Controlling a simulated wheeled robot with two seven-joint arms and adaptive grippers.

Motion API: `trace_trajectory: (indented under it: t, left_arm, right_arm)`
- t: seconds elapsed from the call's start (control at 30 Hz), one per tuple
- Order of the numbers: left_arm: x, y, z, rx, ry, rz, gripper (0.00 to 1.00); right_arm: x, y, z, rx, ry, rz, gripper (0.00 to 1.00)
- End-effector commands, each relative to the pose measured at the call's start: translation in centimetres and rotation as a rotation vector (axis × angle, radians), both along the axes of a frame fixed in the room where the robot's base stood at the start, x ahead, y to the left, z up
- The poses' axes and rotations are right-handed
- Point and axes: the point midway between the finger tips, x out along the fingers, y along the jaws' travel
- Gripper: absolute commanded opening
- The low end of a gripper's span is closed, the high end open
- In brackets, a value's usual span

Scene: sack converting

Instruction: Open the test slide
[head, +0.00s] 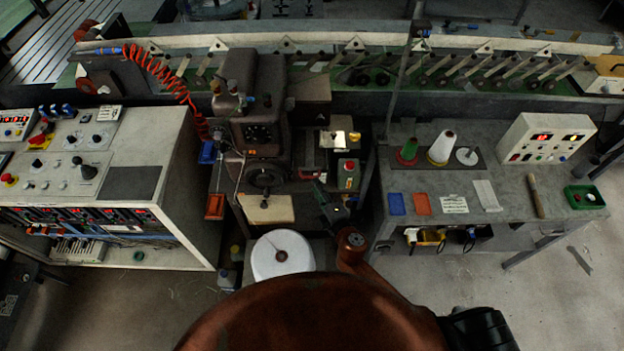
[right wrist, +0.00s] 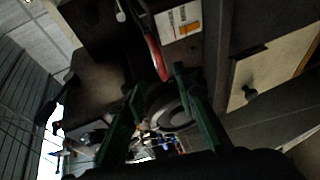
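A pale beige plate with a small dark knob (head: 268,209) lies below the sewing machine in the head view. What looks like the same plate (right wrist: 270,75) shows at the right of the right wrist view, its black knob outside my fingers. I cannot tell for certain that this is the test slide. My right gripper (head: 325,203) is right of the plate, apart from it. In the right wrist view my right gripper (right wrist: 158,82) has its green fingers spread. A red curved bar (right wrist: 155,55) shows by the tips; I see no grip on it. My left gripper is out of view.
The dark sewing machine (head: 262,125) stands behind the plate. A white thread cone (head: 282,256) is in front. A control console (head: 130,165) is left; a grey table (head: 465,182) with spools is right. A red-topped green button box (head: 348,174) is near my right gripper.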

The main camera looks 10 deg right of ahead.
Motion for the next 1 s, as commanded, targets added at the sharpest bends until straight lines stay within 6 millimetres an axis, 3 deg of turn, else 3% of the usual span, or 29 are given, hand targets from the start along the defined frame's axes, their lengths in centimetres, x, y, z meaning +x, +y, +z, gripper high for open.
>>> trace_trajectory:
  t: [0.13,0.33,0.7,1.0]
  left_arm:
    - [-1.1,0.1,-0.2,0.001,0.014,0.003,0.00]
    - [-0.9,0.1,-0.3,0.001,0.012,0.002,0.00]
    - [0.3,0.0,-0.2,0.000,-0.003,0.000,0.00]
    - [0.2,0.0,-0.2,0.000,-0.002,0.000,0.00]
  right_arm:
    - [2.5,0.4,-0.5,0.000,-0.001,-0.001,0.26]
    - [4.5,0.8,-1.0,0.000,0.000,-0.001,0.26]
    - [5.0,0.9,-1.1,0.002,0.001,-0.001,0.25]
    - [5.0,0.9,-1.1,0.002,0.001,-0.001,0.04]
